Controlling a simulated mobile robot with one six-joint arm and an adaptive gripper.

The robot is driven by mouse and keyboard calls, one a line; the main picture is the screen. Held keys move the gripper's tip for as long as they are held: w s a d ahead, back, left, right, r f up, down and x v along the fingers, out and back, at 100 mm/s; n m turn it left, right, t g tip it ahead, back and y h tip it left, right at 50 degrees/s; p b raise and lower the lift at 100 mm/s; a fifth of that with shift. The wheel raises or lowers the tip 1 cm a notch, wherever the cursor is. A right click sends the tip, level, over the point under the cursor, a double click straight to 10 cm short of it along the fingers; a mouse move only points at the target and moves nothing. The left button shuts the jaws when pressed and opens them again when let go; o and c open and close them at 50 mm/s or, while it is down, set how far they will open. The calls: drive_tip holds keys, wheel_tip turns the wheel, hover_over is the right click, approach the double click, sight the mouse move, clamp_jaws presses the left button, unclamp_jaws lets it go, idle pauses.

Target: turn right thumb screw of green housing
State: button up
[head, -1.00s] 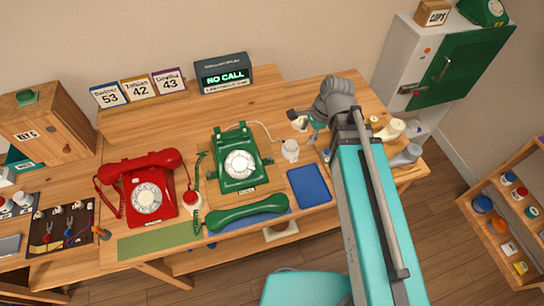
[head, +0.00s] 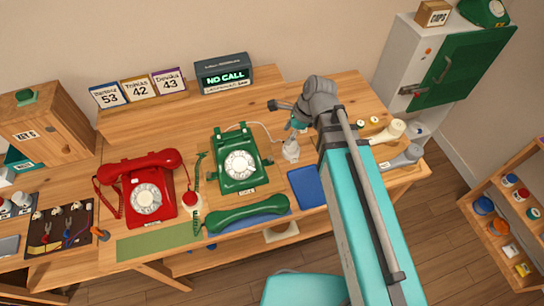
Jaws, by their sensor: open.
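The green housing (head: 240,168) is a green dial phone body with a white dial, standing mid-table in the head view. Its right thumb screw (head: 268,162) is a small dark knob on its right side. The green handset (head: 246,214) lies off the housing, in front of it. My gripper (head: 292,135) is open and empty, to the right of the housing and apart from it, above a small white object (head: 290,150). The fingertips are small and partly overlap that object in the picture.
A red phone (head: 148,190) stands left of the housing. A blue mat (head: 307,187) lies to the right, partly behind my arm. A display reading NO CALL (head: 224,77) stands at the back. Pale and grey handsets (head: 386,132) lie at the right. A green mat (head: 158,241) is bare at the front.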

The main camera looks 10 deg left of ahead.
sight(271, 157)
drive_tip(key=shift+b+x, duration=6.15)
drive_tip(key=shift+x, duration=0.65)
clamp_jaws()
